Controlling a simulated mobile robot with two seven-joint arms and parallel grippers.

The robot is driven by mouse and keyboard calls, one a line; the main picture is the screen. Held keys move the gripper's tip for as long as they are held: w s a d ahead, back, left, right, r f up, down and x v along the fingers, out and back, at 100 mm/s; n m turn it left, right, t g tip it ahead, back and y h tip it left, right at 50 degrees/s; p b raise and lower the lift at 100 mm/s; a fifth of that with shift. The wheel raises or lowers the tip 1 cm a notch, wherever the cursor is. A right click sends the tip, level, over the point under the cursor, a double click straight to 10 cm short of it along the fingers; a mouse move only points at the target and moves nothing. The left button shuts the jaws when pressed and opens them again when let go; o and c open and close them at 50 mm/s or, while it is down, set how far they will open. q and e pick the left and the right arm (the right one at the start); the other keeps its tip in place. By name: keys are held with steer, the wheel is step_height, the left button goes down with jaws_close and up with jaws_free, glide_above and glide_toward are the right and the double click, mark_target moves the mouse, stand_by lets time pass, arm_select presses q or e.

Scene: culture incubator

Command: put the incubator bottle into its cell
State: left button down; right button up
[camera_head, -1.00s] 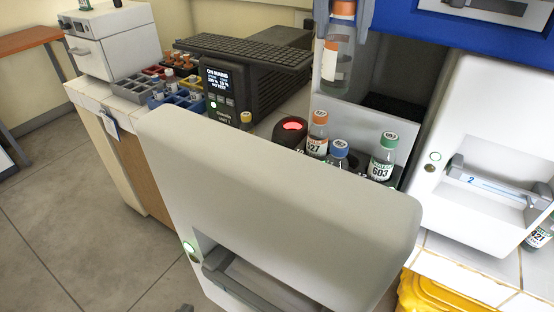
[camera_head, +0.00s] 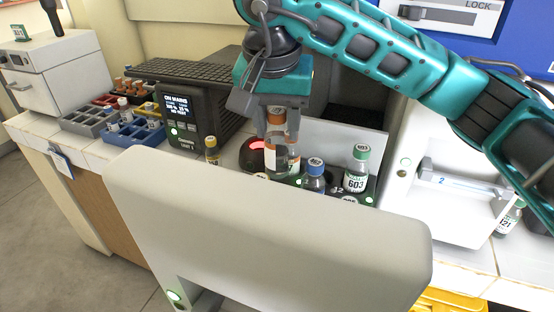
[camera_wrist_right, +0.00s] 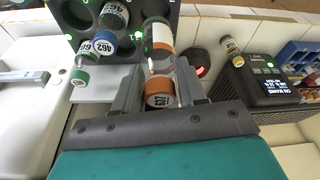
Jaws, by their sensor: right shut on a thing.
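My right gripper (camera_head: 270,118) is shut on an orange-capped clear bottle (camera_head: 280,150), held upright, cap up, above the rack in the open drawer (camera_head: 265,215). In the right wrist view the orange cap (camera_wrist_right: 160,98) sits between the fingers, with the bottle body beyond it. To the right stand a blue-capped bottle (camera_head: 314,175) and green-capped bottle 603 (camera_head: 357,168). The rack (camera_wrist_right: 188,15) shows dark round cells. Whether the held bottle's base is inside a cell, I cannot tell.
A black control unit (camera_head: 188,115) and yellow-capped bottle (camera_head: 211,150) stand left of the rack, near a red-lit round part (camera_head: 252,153). Blue tray (camera_head: 135,135) holds vials at left. A closed drawer front numbered 2 (camera_head: 450,170) is at right.

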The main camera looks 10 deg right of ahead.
mark_target(277, 160)
step_height(277, 160, down, 7)
steer(key=shift+f, duration=0.1)
stand_by(0.3)
steer(key=shift+f, duration=0.1)
steer(key=o, duration=0.7)
steer(key=shift+f, duration=0.1)
steer(key=o, duration=0.4)
steer(key=shift+o, duration=0.2)
steer(key=shift+r, duration=0.25)
steer(key=v, duration=1.2)
